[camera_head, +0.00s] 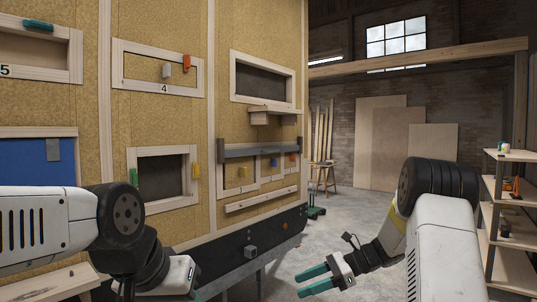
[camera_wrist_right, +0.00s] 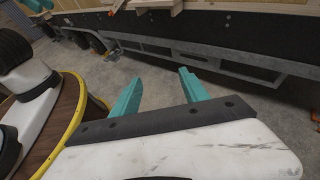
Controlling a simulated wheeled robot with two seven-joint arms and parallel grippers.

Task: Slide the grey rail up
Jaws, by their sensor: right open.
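The grey rail (camera_head: 260,150) is a dark grey horizontal bar on the trailer's side wall. It lies across the top of a pale wooden frame with small coloured knobs below it. My right gripper (camera_head: 302,281) is low in front of the wall, below and right of the rail, well apart from it. Its two teal fingers are open and empty; they also show in the right wrist view (camera_wrist_right: 160,79), above the concrete floor. My left arm reaches in from the left, but its gripper fingers cannot be made out.
A wooden ledge (camera_head: 261,206) is fixed below the rail's frame, and a small wooden shelf (camera_head: 272,111) is above the rail. The dark trailer chassis (camera_head: 255,248) runs below. A shelving rack (camera_head: 510,215) stands at the right. Floor between is clear.

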